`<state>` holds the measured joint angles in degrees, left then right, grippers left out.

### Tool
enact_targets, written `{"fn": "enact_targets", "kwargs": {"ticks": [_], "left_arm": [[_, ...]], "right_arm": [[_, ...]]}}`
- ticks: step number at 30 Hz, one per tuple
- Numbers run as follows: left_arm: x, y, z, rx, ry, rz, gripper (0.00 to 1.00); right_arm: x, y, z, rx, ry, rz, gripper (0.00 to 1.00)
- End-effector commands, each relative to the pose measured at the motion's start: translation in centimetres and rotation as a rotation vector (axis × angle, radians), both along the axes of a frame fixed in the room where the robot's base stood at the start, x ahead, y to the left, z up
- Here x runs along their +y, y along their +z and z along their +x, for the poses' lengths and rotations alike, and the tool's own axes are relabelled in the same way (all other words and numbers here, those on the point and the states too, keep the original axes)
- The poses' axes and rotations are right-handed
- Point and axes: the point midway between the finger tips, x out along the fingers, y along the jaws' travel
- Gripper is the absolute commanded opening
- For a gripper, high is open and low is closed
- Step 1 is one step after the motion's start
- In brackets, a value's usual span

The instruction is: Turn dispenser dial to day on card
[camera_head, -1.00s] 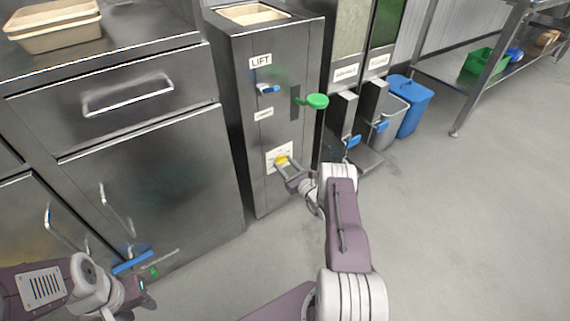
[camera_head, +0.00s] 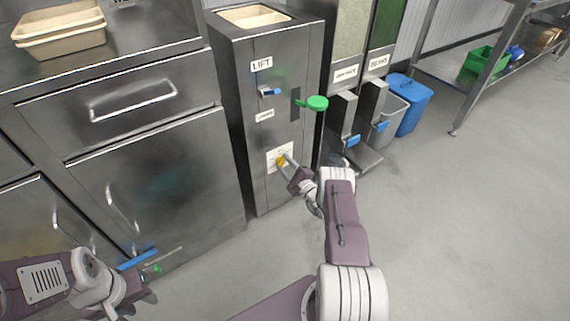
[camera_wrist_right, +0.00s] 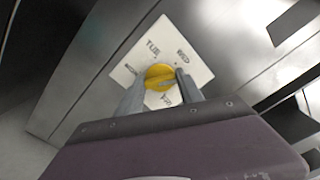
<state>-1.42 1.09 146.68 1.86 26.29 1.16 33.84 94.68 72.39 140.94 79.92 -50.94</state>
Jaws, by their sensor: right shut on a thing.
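The yellow dial (camera_head: 281,161) sits on a white plate (camera_head: 288,151) low on the front of the steel dispenser (camera_head: 232,109). My right gripper (camera_head: 284,164) is shut on the dial. In the right wrist view the dial (camera_wrist_right: 160,77) lies between the two grey fingers (camera_wrist_right: 158,90), and the plate (camera_wrist_right: 178,36) shows day marks, with TUE and WED readable above the dial. The lower marks are partly hidden or too small to read surely. My left gripper (camera_head: 146,287) is at the lower left, away from the dispenser; its opening is unclear. I cannot make out a day card.
A green lever (camera_head: 317,103) and a blue handle (camera_head: 269,92) under a LIFT label stick out above the dial. Two narrow dispensers with blue levers (camera_head: 353,140) stand to the right, beside a blue bin (camera_head: 411,104). Steel drawers (camera_head: 131,101) are on the left. The right floor is clear.

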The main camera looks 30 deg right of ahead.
Motion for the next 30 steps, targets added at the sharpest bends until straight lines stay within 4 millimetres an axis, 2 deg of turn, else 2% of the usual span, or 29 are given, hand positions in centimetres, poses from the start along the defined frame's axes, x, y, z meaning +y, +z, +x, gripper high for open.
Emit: {"fn": "enact_targets", "kwargs": {"ticks": [15, 30], "left_arm": [[0.0, 1.2, 0.0, 0.000, 0.000, 0.000, 0.36], [0.0, 1.5, 0.0, 0.000, 0.000, 0.000, 0.36]], "right_arm": [[0.0, -0.2, -0.1, -0.027, 0.000, -0.400, 0.03], [0.0, -0.3, -0.1, -0.038, 0.000, -0.536, 0.03]]}}
